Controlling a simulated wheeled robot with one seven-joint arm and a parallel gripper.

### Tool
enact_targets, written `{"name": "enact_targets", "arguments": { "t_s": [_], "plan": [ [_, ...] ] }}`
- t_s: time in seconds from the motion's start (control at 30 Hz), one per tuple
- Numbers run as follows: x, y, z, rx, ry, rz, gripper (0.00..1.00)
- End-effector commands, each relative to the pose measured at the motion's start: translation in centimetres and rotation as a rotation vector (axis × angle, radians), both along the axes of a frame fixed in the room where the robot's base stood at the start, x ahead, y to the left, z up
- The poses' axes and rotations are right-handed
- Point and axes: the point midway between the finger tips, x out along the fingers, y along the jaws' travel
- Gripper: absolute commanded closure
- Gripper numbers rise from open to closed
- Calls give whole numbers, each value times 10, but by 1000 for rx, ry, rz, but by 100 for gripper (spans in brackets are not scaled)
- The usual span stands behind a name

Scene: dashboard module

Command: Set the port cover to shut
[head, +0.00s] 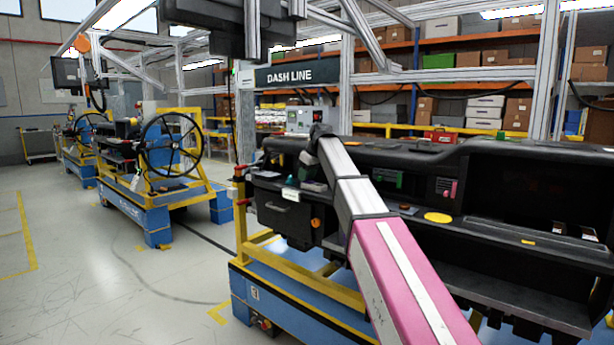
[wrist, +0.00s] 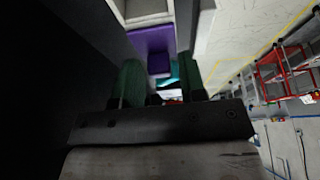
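My gripper (wrist: 158,72) shows in the wrist view as two green fingers standing apart, with a gap between them. A purple panel (wrist: 152,42) lies just beyond the fingertips, beside a pale recessed frame. A teal piece (wrist: 178,72) shows between and behind the fingers; I cannot tell whether anything touches it. I cannot tell for sure which part is the port cover. In the head view my arm reaches to the left part of the black dashboard module (head: 480,160), and its end hides the gripper. A small teal part (head: 290,182) shows left of the arm.
The dashboard rests on a blue and yellow cart (head: 300,295). A green part (head: 388,179), a pink part (head: 447,187) and a yellow disc (head: 438,217) sit right of my arm. A monitor hangs above.

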Motion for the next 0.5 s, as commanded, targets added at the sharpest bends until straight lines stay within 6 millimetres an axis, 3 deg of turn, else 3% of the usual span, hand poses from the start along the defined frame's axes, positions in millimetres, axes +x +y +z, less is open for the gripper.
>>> {"name": "enact_targets", "arguments": {
  "t_s": [0.17,0.4,0.5],
  "plan": [
    [-3,-4,0,-1,-1,0,100],
    [-29,-35,0,0,0,-1,100],
    [-32,-39,1,-1,-1,0,100]
  ]
}}
